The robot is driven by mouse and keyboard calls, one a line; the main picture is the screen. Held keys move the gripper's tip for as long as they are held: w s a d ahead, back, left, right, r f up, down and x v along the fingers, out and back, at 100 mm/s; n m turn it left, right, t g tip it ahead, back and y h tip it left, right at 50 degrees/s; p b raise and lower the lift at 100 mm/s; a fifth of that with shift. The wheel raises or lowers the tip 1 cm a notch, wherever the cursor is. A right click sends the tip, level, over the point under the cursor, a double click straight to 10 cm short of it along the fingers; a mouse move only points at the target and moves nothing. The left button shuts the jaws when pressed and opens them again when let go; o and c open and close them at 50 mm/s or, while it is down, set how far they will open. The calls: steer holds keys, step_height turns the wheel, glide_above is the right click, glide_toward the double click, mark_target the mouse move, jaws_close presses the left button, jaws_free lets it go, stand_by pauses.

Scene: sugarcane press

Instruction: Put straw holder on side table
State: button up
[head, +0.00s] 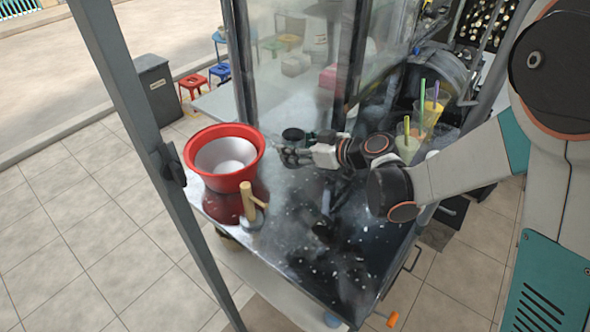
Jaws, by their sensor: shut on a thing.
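My gripper (286,155) is left of centre in the head view, above the dark, speckled metal tabletop (345,262). It is shut on a small dark round cup (293,134), which looks like the straw holder. The cup looks upright, with its rim facing up; its lower part is hidden by my fingers. I cannot tell the gap between cup and tabletop. No straws show in the cup. I cannot tell for certain which surface is the side table; a small low table (281,43) stands far back behind the glass.
A red pot (225,185) stands left of my gripper, with a wooden-handled tool (248,205) before it. Drink cups with straws (408,142) stand right, near my arm. Glass panels (290,75) rise behind. A grey post (130,120) crosses the left. The front tabletop is mostly clear.

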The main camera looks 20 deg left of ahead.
mark_target(296, 165)
step_height(296, 165, down, 7)
steer(key=shift+r+b, duration=0.1)
steer(key=shift+b, duration=0.7)
steer(key=o, duration=1.4)
steer(key=shift+o, duration=0.2)
steer(key=shift+d+r, duration=0.1)
steer(key=shift+d, duration=0.05)
steer(key=p+v, duration=0.2)
steer(key=v, duration=1)
steer(key=shift+s, duration=0.1)
